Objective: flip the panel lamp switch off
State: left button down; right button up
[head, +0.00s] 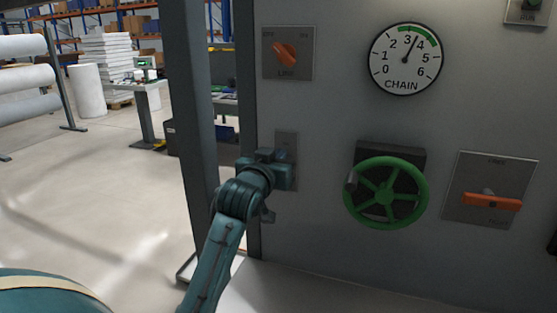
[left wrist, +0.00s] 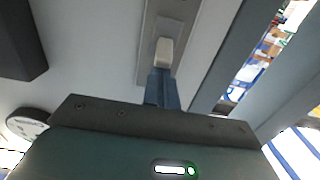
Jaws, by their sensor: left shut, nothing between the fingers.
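The lamp switch is a narrow grey plate (head: 289,139) on the panel, mostly hidden behind my left gripper in the head view. In the left wrist view, its pale lever (left wrist: 164,52) stands out from the plate (left wrist: 150,35). My left gripper (head: 287,170) is at the plate, shut and empty. In the left wrist view, the closed fingers (left wrist: 162,86) point at the lever's near end. I cannot tell whether they touch it. My right gripper is not in view.
An orange rotary knob (head: 285,54) is above the switch. A chain gauge (head: 405,58), a green handwheel (head: 386,194) and an orange handle (head: 490,202) are to the right. A dark post (head: 190,120) stands just left of the panel.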

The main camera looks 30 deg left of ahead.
pick_arm(q)
jog(key=shift+f+t+b, duration=0.25)
jog(key=shift+t+b, duration=0.15)
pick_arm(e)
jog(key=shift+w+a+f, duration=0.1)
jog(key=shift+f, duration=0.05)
pick_arm(q)
jog(key=shift+s+f+t+b, duration=0.1)
jog(key=shift+t+b, duration=0.2)
jog(key=shift+b, duration=0.05)
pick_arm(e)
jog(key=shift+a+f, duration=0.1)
